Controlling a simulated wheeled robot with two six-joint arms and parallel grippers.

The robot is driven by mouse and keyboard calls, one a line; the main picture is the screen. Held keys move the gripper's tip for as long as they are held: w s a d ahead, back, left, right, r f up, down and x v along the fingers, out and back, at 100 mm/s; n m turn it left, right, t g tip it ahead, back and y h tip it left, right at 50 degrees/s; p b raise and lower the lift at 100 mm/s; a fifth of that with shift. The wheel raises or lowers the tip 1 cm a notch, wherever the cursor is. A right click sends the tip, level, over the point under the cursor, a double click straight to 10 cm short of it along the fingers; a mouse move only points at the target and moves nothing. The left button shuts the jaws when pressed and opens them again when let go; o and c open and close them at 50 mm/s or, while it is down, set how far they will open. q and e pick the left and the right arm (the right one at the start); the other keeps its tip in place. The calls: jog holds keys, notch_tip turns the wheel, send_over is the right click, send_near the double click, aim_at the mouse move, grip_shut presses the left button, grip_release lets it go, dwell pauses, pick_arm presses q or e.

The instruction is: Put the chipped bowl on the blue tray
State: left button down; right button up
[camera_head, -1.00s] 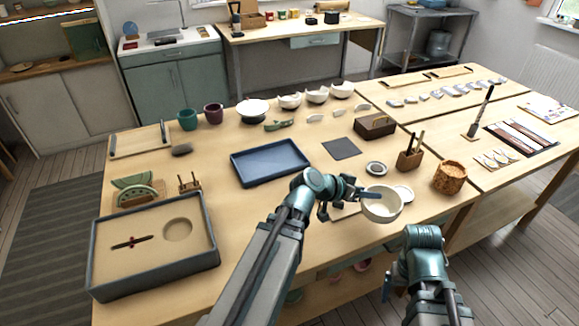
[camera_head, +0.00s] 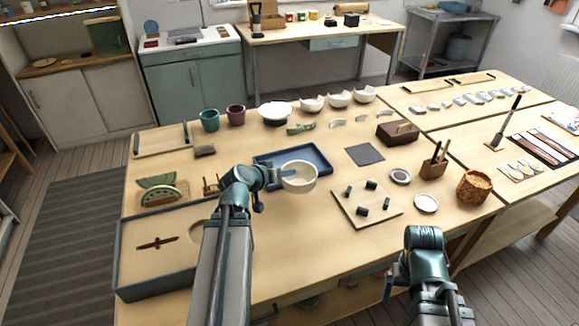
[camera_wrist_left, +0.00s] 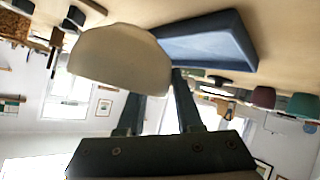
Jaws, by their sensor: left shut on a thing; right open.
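The off-white bowl (camera_head: 300,180) is held upright in my left gripper (camera_head: 284,176), whose fingers are shut on its left side. It is raised above the table, in front of the blue tray (camera_head: 291,153), and hides part of the tray's near right side. In the left wrist view the bowl (camera_wrist_left: 120,60) is at the fingertips and the tray (camera_wrist_left: 205,42) is close beyond it. I cannot tell whether the bowl is over the tray. The tray looks empty where it shows. I cannot make out the chip. My right gripper (camera_head: 391,286) is low at the near edge, partly hidden.
A wooden board with several dark pegs (camera_head: 350,212) and a small white dish (camera_head: 426,203) lie at right. A grey mat (camera_head: 365,155) is right of the tray. White bowls (camera_head: 339,98) and cups (camera_head: 210,121) stand behind it. A grey-walled box (camera_head: 130,285) is at front left.

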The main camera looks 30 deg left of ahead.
pick_arm(q)
jog(key=w+a, duration=0.2)
jog(key=w, duration=0.2)
jog(key=w+a+f+b, duration=0.1)
jog(key=w+a, duration=0.2)
jog(key=w, duration=0.1)
jog(key=w+a, duration=0.3)
jog(key=w, duration=0.1)
jog(key=shift+a+f, duration=0.2)
jog(key=shift+a, duration=0.05)
jog(key=shift+w+a, duration=0.3)
notch_tip(320, 180, down, 4)
jog(key=b, duration=0.4)
jog(key=shift+w+r, duration=0.15)
jog(key=shift+r, duration=0.05)
jog(key=shift+f, duration=0.1)
jog(key=shift+f, duration=0.15)
jog(key=c, duration=0.6)
grip_release()
jog(key=shift+o, duration=0.2)
jog(key=shift+r, duration=0.25)
